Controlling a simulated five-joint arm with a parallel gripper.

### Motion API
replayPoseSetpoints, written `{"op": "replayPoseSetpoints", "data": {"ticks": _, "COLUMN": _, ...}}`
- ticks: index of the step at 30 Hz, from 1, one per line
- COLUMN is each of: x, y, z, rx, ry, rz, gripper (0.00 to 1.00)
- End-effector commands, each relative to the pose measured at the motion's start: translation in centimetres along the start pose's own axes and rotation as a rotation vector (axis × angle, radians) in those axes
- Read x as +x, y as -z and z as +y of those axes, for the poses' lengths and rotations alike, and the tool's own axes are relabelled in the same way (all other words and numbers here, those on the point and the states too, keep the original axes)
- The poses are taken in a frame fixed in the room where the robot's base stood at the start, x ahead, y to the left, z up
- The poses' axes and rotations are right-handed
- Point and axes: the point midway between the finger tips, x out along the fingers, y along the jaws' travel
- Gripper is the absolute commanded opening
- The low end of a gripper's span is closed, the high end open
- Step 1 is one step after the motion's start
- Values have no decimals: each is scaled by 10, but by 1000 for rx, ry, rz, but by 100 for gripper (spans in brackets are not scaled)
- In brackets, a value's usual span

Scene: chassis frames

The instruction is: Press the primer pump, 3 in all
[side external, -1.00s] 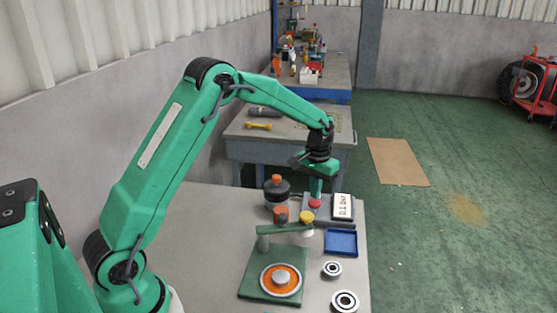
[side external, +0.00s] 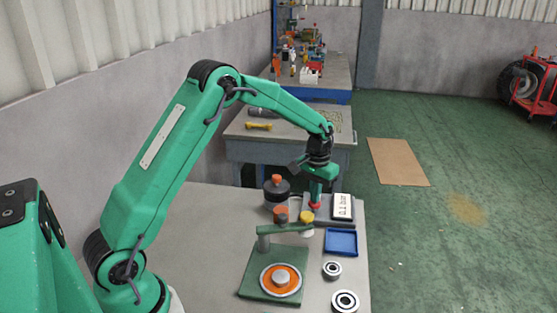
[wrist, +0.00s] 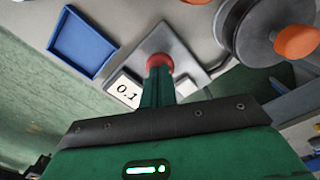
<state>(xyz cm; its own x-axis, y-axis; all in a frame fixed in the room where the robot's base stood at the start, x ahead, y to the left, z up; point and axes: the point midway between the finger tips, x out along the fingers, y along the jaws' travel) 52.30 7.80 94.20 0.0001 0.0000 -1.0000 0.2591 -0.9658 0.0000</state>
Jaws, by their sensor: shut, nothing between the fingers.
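The primer pump shows as a red round cap (side external: 315,206) on a grey base plate beside a white display (side external: 343,207). The red cap (wrist: 159,61) and grey plate (wrist: 183,40) also show in the wrist view, where the display (wrist: 125,91) reads 0.1. My gripper (side external: 316,198) is shut and empty, pointing down with its fingertips at the top of the red cap. In the wrist view the shut fingers (wrist: 158,72) overlap the cap and hide part of it. I cannot tell how far the cap is pushed down.
A dark pot with an orange knob (side external: 277,187) stands left of the pump. A green press-like fixture (side external: 252,288) with orange and yellow tops is in front. A blue tray (side external: 341,242) and two bearing rings (side external: 332,269) lie at the right edge of the grey table.

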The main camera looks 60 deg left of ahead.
Motion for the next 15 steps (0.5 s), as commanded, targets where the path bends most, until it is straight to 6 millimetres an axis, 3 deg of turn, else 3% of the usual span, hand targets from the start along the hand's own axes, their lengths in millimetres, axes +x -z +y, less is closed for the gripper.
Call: {"op": "replayPoseSetpoints", "data": {"ticks": 15, "x": 12, "y": 0, "z": 0, "rx": 0, "ry": 0, "rz": -1, "gripper": 0}}
